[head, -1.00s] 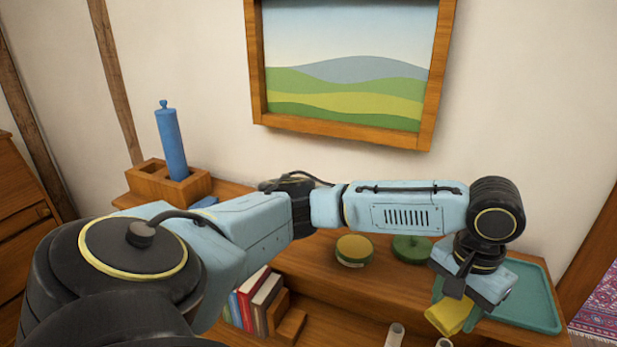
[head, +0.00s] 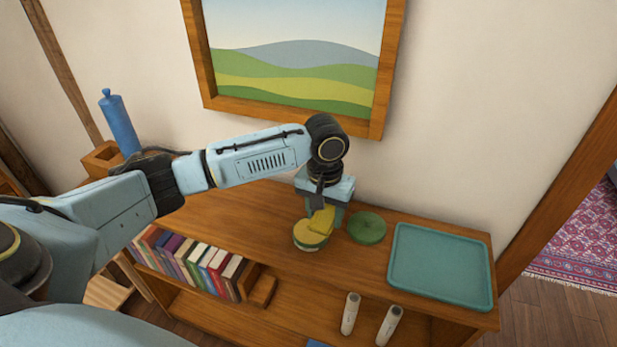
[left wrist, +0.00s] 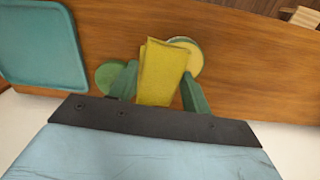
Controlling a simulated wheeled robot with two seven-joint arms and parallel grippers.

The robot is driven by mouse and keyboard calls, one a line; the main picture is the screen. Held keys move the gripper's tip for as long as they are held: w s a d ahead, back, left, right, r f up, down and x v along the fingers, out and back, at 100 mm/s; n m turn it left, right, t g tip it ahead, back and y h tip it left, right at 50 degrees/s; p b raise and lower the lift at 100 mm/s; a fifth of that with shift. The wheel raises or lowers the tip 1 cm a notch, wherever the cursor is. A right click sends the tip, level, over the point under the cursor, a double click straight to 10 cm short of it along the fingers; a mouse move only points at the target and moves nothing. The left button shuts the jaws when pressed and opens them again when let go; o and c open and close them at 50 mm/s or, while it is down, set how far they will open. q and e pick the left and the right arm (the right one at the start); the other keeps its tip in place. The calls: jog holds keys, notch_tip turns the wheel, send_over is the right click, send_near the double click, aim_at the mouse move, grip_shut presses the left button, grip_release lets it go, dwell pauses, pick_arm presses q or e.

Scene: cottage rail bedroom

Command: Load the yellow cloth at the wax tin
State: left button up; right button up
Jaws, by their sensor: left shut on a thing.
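My left gripper (head: 322,209) is shut on the yellow cloth (head: 321,220), which hangs folded between its fingers. In the left wrist view the cloth (left wrist: 161,72) shows between the two green fingers (left wrist: 160,90). The open wax tin (head: 311,235), round with yellow wax, stands on the shelf top just below the cloth. The cloth hides part of the tin in both views; I cannot tell whether they touch. In the left wrist view the tin (left wrist: 190,54) shows behind the cloth. A round green lid (head: 367,228) lies to the right of the tin. My right gripper is not in view.
A teal tray (head: 440,266) lies empty on the right of the wooden shelf top (head: 235,216). Books (head: 200,262) stand on the shelf below. Two pale rolls (head: 350,313) stand at the front. A blue bottle (head: 119,122) stands at the back left.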

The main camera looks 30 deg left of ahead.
aim_at(309, 232)
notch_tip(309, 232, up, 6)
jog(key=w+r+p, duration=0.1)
jog(key=p, duration=0.4)
pick_arm(q)
jog(key=shift+n, duration=0.4)
jog(key=shift+w+a+f+b, duration=0.1)
jog(key=shift+a+f+b, duration=0.15)
jog(key=shift+a, duration=0.45)
jog(key=shift+w+a+f+b, duration=0.15)
jog(key=shift+a+f+b, duration=0.1)
jog(key=shift+a, duration=0.4)
jog(key=shift+w+a+f+b, duration=0.15)
jog(key=shift+a+b, duration=0.1)
jog(key=shift+a, duration=0.45)
notch_tip(309, 232, down, 4)
jog(key=b, duration=0.5)
jog(key=shift+f+b, duration=0.15)
jog(key=shift+b, duration=0.25)
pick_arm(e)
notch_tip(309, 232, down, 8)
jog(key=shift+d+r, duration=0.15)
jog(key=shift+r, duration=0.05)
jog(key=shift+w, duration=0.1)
pick_arm(q)
jog(key=shift+f, duration=0.45)
jog(key=shift+s+f+p, duration=0.15)
jog(key=shift+p, duration=0.4)
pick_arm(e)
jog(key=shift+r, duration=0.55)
